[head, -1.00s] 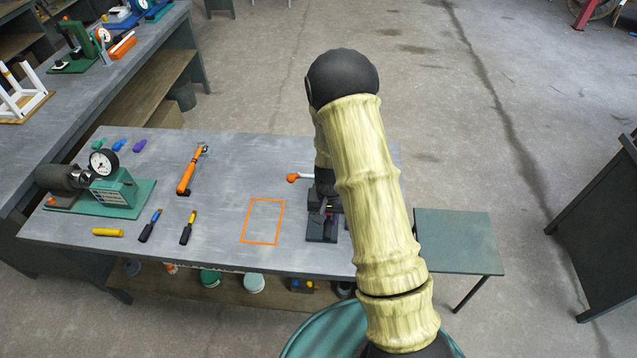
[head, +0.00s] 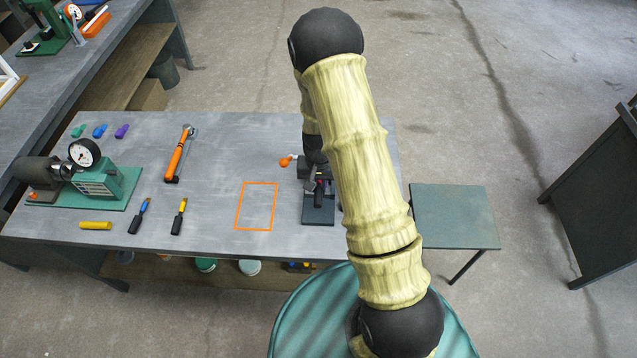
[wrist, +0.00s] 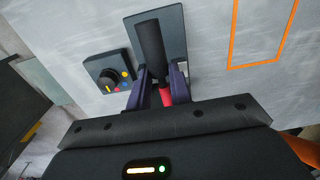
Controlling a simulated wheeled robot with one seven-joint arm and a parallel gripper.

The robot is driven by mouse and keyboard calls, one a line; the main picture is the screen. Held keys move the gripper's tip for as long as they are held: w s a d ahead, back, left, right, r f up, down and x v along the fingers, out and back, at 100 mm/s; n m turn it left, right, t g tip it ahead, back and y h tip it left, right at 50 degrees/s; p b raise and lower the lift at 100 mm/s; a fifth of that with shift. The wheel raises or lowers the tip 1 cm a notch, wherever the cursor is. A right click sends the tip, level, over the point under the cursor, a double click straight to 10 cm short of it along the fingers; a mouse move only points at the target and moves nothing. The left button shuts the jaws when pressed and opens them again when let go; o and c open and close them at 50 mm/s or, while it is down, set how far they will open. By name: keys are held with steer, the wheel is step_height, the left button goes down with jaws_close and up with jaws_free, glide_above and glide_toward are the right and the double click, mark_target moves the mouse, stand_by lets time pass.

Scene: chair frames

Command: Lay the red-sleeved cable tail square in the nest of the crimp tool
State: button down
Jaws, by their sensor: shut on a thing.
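My gripper (wrist: 162,82) is shut on the red-sleeved cable tail, whose red part (wrist: 166,96) shows between the fingers. A thick black cylinder (wrist: 150,45) runs from the fingers over the plate; I cannot tell whether it is cable or tool. The nest is hidden, so the tail's seating and squareness cannot be told.
A small box with a dial (wrist: 108,80) sits beside the plate. An orange outlined rectangle (head: 256,206) on the bench is empty. An orange-handled tool (head: 179,155) and two screwdriver-like tools (head: 140,217) lie further left. A green side table (head: 453,216) adjoins at right.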

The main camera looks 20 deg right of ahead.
mark_target(319, 187)
steer(key=shift+f+b, duration=2.8)
steer(key=shift+f, duration=1.2)
steer(key=shift+f, duration=0.25)
steer(key=c, duration=1.2)
jaws_free()
step_height(319, 187, up, 17)
steer(key=shift+r+b, duration=0.2)
steer(key=shift+b, duration=0.3)
